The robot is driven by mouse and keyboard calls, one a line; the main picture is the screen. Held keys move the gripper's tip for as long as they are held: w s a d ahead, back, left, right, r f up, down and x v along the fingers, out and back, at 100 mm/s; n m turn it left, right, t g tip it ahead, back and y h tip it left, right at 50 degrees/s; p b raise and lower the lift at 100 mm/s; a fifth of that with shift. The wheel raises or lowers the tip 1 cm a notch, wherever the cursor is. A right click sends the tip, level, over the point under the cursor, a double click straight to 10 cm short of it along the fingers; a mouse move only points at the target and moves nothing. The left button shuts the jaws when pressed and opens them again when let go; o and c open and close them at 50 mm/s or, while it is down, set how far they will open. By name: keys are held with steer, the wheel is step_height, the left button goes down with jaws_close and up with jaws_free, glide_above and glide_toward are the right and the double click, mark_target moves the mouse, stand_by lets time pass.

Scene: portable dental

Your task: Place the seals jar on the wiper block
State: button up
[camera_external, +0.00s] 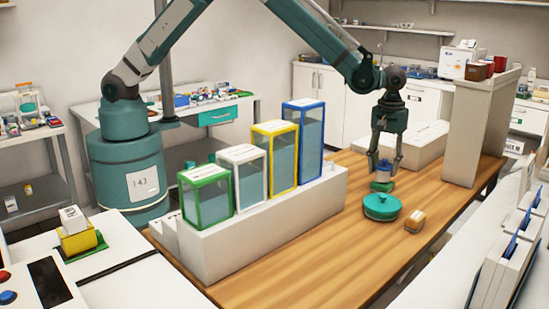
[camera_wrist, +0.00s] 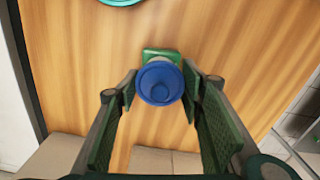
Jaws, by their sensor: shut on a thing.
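A small round jar with a blue top, likely the seals jar (camera_external: 384,165), is between the fingers of my gripper (camera_external: 384,160). In the wrist view the blue jar (camera_wrist: 160,82) fills the space between the two green finger pads (camera_wrist: 161,92). My gripper is shut on it. A green block (camera_external: 381,187), likely the wiper block, is directly below the jar; its edge shows past the jar in the wrist view (camera_wrist: 161,54). I cannot tell whether the jar rests on the block or hangs just above it.
A white stand (camera_external: 270,226) with several colour-framed clear bins is at left. A tall pale pillar (camera_external: 475,135) rises at right. The table's front is clear.

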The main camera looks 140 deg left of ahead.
steer(key=shift+f, duration=0.2)
steer(key=shift+f, duration=0.2)
steer(key=o, duration=0.9)
steer(key=shift+r, duration=0.15)
step_height(320, 180, up, 12)
steer(key=shift+r, duration=0.1)
stand_by(0.8)
steer(key=shift+d, duration=0.1)
